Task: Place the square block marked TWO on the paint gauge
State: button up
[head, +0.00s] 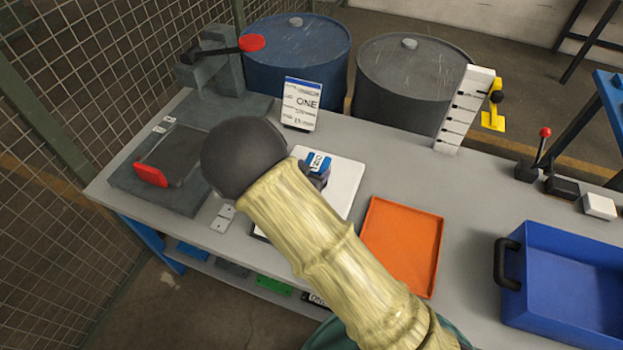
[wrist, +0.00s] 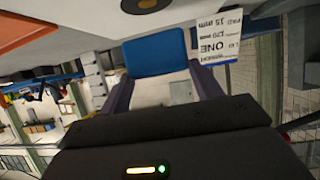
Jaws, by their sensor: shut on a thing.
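My gripper (head: 311,176) is mostly hidden behind my arm in the head view. It is shut on a blue block with a white label (head: 318,161), which seems to read TWO. The block is over the white plate (head: 346,182) on the bench; I cannot tell whether it touches it. In the wrist view the blue block (wrist: 155,57) is between the two fingers of my gripper (wrist: 158,78). A white upright scale with black marks (head: 464,112) stands at the back right of the bench. No label names the paint gauge, so I cannot tell which thing it is.
A white card marked ONE (head: 301,104) stands behind the block. An orange tray (head: 403,246) and a blue bin (head: 568,285) are to the right. A grey fixture with a red handle (head: 150,174) is left. Two drums stand behind the bench.

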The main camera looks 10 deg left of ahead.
jog(key=shift+f, duration=0.1)
jog(key=shift+f, duration=1.95)
jog(key=shift+f, duration=0.1)
jog(key=shift+f, duration=0.1)
jog(key=o, duration=1.4)
